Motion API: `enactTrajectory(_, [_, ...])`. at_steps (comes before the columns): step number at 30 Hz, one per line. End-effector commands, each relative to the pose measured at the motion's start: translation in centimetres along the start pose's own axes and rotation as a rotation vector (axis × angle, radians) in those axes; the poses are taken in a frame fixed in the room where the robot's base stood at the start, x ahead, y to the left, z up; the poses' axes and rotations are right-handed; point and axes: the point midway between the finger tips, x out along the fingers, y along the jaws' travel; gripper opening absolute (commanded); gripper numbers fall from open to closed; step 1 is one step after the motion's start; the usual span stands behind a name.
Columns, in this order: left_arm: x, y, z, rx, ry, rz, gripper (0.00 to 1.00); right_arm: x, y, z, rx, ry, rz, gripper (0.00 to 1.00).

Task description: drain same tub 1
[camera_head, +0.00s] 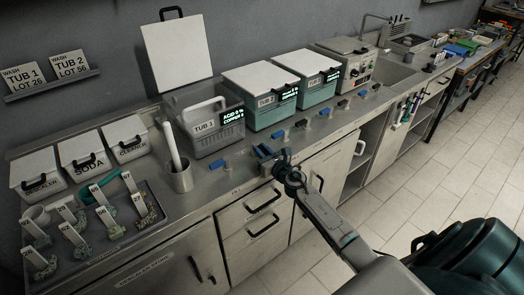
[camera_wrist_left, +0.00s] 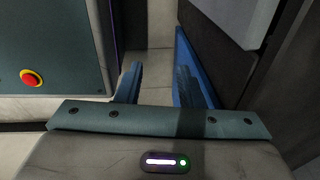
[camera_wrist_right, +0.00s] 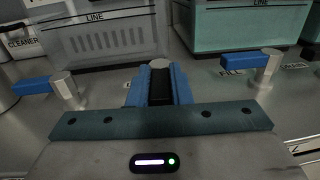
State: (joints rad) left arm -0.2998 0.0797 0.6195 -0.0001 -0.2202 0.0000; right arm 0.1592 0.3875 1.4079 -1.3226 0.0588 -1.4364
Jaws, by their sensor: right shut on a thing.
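The open tub (camera_head: 203,126) is a grey ribbed box with its white lid standing upright behind it. Its label begins with TUB; the number is too small to read surely. My right gripper (camera_head: 268,156) is at the counter's front edge, in front of this tub.
Two teal tubs (camera_head: 270,107) with white lids stand to the right. A metal cup (camera_head: 180,178) with a white rod, a tray of tagged parts (camera_head: 104,238) and white lidded boxes (camera_head: 83,157) are at left. Wall cards (camera_head: 21,76) read TUB 1, LOT 26 and TUB 2, LOT 56.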

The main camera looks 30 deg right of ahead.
Motion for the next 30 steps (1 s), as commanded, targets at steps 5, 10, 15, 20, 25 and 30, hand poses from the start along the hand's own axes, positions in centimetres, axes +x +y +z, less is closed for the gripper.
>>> enactTrajectory(5, [-0.7, -0.1, -0.1, 0.000, 0.000, 0.000, 0.34, 0.1, 0.2, 0.2, 0.003, 0.000, -0.039, 0.00])
enactTrajectory(10, [-1.9, -0.1, -0.2, 0.000, 0.000, 0.000, 0.34, 0.1, 0.7, 0.3, 0.004, 0.000, -0.128, 0.00])
enactTrajectory(15, [-2.8, -0.2, -0.3, 0.000, 0.000, 0.000, 0.34, 0.2, 1.3, 0.2, 0.005, 0.000, -0.263, 0.00])
enactTrajectory(20, [-2.7, -0.2, -0.2, 0.000, 0.000, 0.000, 0.34, 0.5, 1.8, 0.0, 0.005, -0.001, -0.406, 0.00])
enactTrajectory(25, [-2.0, -0.2, -0.2, 0.000, 0.000, 0.000, 0.34, 0.8, 2.3, -0.1, 0.004, -0.002, -0.547, 0.00])
enactTrajectory(30, [-1.1, -0.1, -0.1, 0.000, 0.000, 0.000, 0.34, 1.0, 2.7, -0.3, 0.003, -0.001, -0.664, 0.00])
